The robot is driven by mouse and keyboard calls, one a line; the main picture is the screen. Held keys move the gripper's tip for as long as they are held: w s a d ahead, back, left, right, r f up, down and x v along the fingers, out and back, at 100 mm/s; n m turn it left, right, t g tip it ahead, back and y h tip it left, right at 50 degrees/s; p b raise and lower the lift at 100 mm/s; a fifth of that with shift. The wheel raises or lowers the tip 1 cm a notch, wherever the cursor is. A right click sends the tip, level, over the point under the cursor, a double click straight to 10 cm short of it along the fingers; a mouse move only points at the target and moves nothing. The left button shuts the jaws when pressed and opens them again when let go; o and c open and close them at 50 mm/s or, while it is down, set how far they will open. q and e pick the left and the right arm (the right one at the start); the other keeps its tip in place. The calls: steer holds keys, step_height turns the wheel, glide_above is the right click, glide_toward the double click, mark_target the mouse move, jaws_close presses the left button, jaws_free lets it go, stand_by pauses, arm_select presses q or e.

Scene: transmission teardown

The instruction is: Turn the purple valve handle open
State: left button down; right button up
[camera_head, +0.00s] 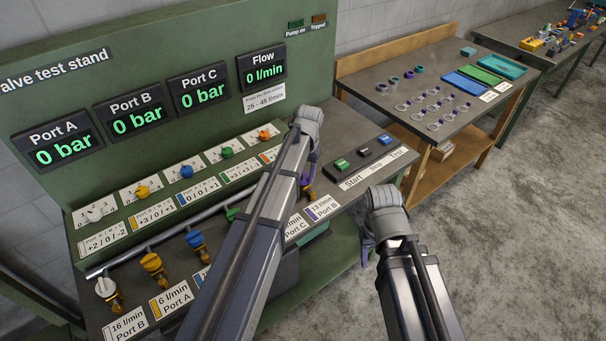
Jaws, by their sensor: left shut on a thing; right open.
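The purple valve handle (313,161) shows only as a sliver beside my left arm, at the right end of the valve row on the test stand. Its brass valve body (309,192) shows just below. My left gripper (307,178) reaches down over it and is shut on the handle; the fingers are mostly hidden behind my own wrist and forearm. How far the handle is turned cannot be told. My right gripper (367,251) is open and empty, off the stand's front right edge and apart from the valves.
White (106,287), yellow (151,262) and blue (194,238) valve handles stand left along the pipe; a green one is partly hidden. Small coloured knobs sit behind. Start, stop and test buttons (363,152) lie right. Displays (57,142) read 0. A parts table (440,60) stands beyond.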

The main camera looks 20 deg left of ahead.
mark_target(306, 177)
arm_select(q)
steer(key=n, duration=0.4)
steer(key=shift+n, duration=0.4)
stand_by(0.4)
steer(key=shift+c, duration=1.1)
jaws_free()
steer(key=shift+r, duration=0.15)
steer(key=r+p, duration=0.7)
steer(key=p, duration=0.1)
steer(key=shift+w+d+r, duration=0.15)
steer(key=shift+d+r, duration=0.15)
steer(key=shift+d, duration=0.05)
